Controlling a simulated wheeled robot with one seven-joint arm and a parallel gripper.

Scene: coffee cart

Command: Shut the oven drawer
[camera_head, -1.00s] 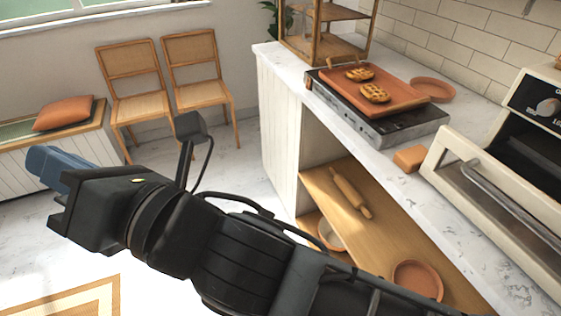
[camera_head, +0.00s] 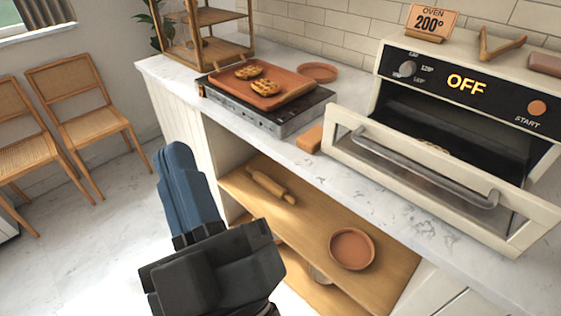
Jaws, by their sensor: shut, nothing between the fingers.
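The cream oven (camera_head: 458,100) stands on the marble counter at the right. Its front drawer (camera_head: 440,205), with a grey bar handle (camera_head: 425,172), is pulled out and tilted, leaving a dark gap below the control panel. The panel reads OFF. Something pale and partly hidden shows inside. My gripper (camera_head: 176,160), with blue fingers, is at the lower left, in front of the counter and well apart from the drawer. It is shut and empty, its fingers pointing up in the picture.
A griddle (camera_head: 265,120) carries a terracotta tray (camera_head: 288,98) with waffles. A small orange block (camera_head: 310,139) sits left of the drawer. The open shelf below holds a rolling pin (camera_head: 270,186) and a terracotta dish (camera_head: 352,248). Chairs (camera_head: 85,115) stand left; floor between is clear.

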